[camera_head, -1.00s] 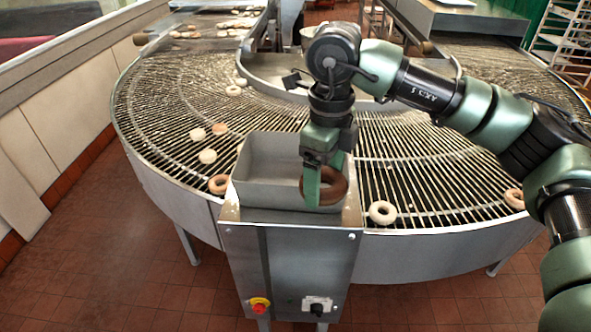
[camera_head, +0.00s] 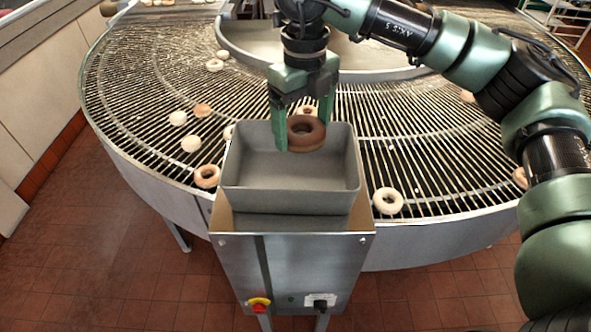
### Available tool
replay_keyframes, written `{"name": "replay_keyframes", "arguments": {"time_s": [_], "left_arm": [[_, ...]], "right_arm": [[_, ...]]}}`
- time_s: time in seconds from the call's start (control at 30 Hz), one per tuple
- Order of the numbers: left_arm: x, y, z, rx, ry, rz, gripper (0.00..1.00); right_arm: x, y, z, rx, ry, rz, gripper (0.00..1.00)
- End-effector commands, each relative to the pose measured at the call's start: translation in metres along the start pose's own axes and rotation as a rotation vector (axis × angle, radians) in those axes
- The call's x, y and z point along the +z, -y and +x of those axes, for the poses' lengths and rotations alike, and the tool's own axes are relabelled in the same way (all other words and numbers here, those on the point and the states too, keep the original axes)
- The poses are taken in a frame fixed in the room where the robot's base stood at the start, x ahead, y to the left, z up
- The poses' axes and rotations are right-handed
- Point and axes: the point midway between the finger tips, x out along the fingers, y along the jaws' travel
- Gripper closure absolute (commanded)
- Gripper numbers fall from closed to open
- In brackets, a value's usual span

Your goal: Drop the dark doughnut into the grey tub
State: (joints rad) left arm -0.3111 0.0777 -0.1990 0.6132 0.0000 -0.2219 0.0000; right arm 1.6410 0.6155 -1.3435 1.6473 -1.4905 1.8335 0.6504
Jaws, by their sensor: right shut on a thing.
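The dark doughnut (camera_head: 306,146) is a brown ring held between the green fingers of my right gripper (camera_head: 303,132), which comes in from the top right. The grey tub (camera_head: 292,200) is an open rectangular bin standing on the metal control box. The doughnut shows over the back part of the tub's opening, overlapping the back rim in the picture. I cannot tell its exact height above the tub. The tub's visible floor is bare. My left gripper is not in view.
A curved wire conveyor (camera_head: 440,150) surrounds the tub's back and sides. A white doughnut (camera_head: 387,201) lies right of the tub, a brown-ringed one (camera_head: 207,176) left, with several pale ones farther back. The control box (camera_head: 290,270) stands in front, with open tiled floor around it.

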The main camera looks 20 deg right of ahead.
Motion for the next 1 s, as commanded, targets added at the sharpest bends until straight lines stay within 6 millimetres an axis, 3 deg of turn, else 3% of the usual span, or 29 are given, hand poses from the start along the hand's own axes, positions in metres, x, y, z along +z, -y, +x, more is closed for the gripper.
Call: {"name": "replay_keyframes", "arguments": {"time_s": [0.1, 0.23, 0.43, 0.6, 0.63, 0.67, 1.0], "left_arm": [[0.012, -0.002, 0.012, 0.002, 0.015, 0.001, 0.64], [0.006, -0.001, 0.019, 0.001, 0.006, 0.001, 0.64], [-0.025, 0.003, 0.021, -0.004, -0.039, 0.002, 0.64], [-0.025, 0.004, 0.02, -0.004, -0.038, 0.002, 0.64], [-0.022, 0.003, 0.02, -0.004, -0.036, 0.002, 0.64], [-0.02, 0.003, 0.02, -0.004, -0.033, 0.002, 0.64], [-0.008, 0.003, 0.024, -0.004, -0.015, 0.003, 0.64]], "right_arm": [[0.0, 0.0, 0.019, 0.001, 0.0, 0.0, 0.59], [0.0, 0.0, 0.033, 0.0, 0.0, 0.001, 0.59], [0.0, 0.0, 0.038, 0.0, 0.0, 0.001, 0.59], [0.0, 0.0, 0.037, 0.0, 0.0, 0.0, 0.59], [0.0, 0.0, 0.037, 0.0, 0.0, 0.0, 0.1], [0.0, 0.0, 0.037, 0.0, 0.0, 0.0, 0.02], [0.001, 0.0, 0.032, 0.001, 0.003, 0.0, 0.0]]}}
